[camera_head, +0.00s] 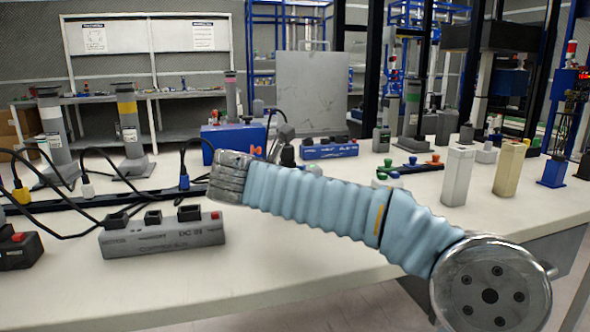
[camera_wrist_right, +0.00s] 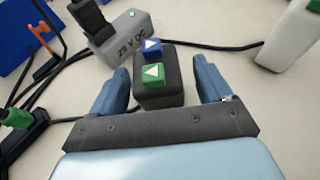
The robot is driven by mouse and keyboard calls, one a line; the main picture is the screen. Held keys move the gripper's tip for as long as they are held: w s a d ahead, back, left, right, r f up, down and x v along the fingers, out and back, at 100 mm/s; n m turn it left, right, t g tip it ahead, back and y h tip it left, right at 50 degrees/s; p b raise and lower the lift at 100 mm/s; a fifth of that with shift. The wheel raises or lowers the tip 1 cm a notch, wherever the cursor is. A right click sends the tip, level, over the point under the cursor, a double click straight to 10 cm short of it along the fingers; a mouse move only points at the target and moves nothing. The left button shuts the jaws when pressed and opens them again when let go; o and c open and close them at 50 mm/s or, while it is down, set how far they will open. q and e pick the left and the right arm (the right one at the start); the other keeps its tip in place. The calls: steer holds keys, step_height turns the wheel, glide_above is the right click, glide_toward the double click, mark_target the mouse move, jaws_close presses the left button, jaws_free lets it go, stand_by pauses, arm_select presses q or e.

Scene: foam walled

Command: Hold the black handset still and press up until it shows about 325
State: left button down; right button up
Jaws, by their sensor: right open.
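The black handset (camera_wrist_right: 158,92) shows in the right wrist view, with a blue button (camera_wrist_right: 153,47) and a green button (camera_wrist_right: 152,73) on its face. Each button has a white arrow; the two arrows point opposite ways. My right gripper (camera_wrist_right: 161,66) is open, with one blue finger on each side of the handset and a visible gap at both sides. I see no number reading in either view. In the head view my right arm crosses the bench and hides what is behind it; I cannot make out the handset there for certain. My left gripper is out of view.
A grey box (camera_wrist_right: 128,42) marked DC and black cables lie near the handset; a white block (camera_wrist_right: 290,38) stands to its right. In the head view, a grey power strip (camera_head: 165,238) is at front left, and white (camera_head: 457,177) and beige (camera_head: 509,168) blocks stand right.

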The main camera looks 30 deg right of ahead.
steer(key=v, duration=1.2)
